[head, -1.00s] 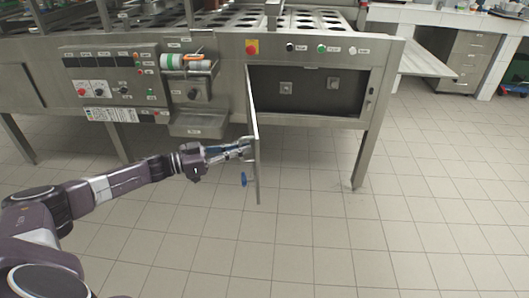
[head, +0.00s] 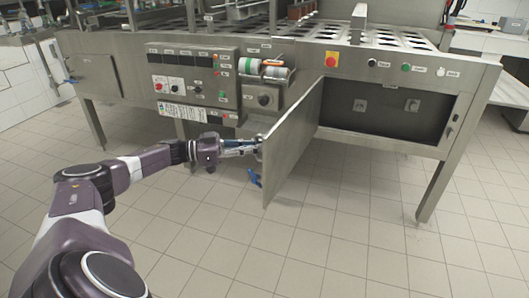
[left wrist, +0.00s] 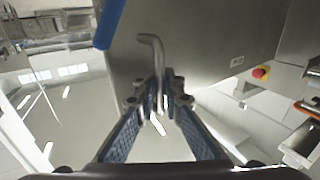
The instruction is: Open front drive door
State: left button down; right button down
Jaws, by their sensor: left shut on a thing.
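The front drive door (head: 293,145) is a flat steel panel, swung outward from the machine in the head view. The opening behind it, the drive compartment (head: 392,110), is dark and uncovered. My left gripper (head: 258,146) is at the door's free edge on its left side. In the left wrist view the fingers of my left gripper (left wrist: 159,92) are shut on a bent metal door handle (left wrist: 153,52). A blue part (left wrist: 108,22) runs near the door there. My right gripper is not in view.
The steel machine (head: 130,62) carries a control panel (head: 190,80) left of the door. Its right front leg (head: 436,190) stands on the tiles. The tiled floor (head: 350,240) in front is clear. A blue object (head: 254,178) shows beside the door's lower left edge.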

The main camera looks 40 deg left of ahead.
pick_arm(q)
jog(key=shift+s+a+f, duration=0.15)
jog(key=shift+a, duration=0.3)
jog(key=c, duration=2.1)
grip_release()
jog(key=shift+s, duration=0.1)
jog(key=v, duration=1.2)
jog(key=shift+a, duration=0.1)
